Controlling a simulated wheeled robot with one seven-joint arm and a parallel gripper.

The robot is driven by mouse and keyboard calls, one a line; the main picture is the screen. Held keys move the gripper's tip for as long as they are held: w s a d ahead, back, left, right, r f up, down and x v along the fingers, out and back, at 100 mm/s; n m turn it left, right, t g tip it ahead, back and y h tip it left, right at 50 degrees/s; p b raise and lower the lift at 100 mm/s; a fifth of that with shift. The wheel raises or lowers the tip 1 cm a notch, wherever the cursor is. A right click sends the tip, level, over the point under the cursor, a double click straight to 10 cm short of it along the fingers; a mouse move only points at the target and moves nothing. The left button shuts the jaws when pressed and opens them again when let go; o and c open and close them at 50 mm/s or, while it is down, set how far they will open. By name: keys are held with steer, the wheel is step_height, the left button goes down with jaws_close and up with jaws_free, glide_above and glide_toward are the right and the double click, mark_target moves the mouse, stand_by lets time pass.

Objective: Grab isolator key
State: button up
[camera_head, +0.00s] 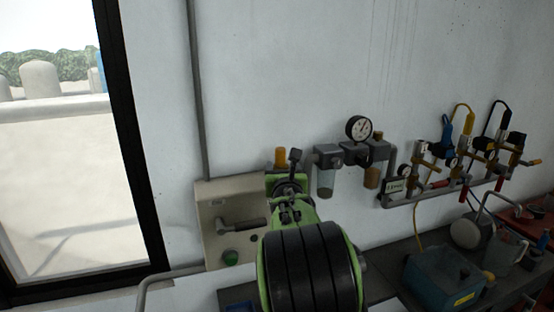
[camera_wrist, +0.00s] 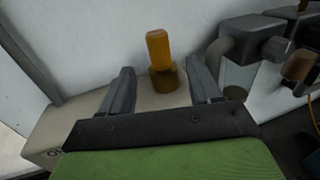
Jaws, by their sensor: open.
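An orange upright cylinder with a brownish base (camera_wrist: 158,46) stands at the beige box in the wrist view, most likely the isolator key. Its orange top also shows in the head view (camera_head: 280,157), just above the beige box (camera_head: 213,202). My gripper (camera_wrist: 161,65) is open, with a dark finger on each side of the orange piece in the picture. The piece appears between and beyond the fingertips, and I see no contact. In the head view my green and black arm hides much of the gripper and the right side of the box.
A grey lever (camera_head: 240,225) and a green button (camera_head: 230,256) are on the box front. A filter unit with a gauge (camera_head: 359,128) hangs on the wall close right. Further right are a valve manifold (camera_head: 440,187) and a teal case (camera_head: 440,276) on the bench.

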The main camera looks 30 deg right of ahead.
mark_target(281, 157)
steer(key=p+x, duration=0.1)
steer(key=x, duration=0.1)
steer(key=p+x, duration=0.1)
steer(key=x, duration=0.2)
steer(key=p+x, duration=0.1)
steer(key=x, duration=0.2)
steer(key=shift+w+r, duration=0.15)
steer(key=shift+r, duration=0.2)
steer(key=shift+w+d+f, duration=0.1)
steer(key=shift+w, duration=0.15)
steer(key=shift+s, duration=0.2)
steer(key=shift+c, duration=1.5)
steer(key=c, duration=0.8)
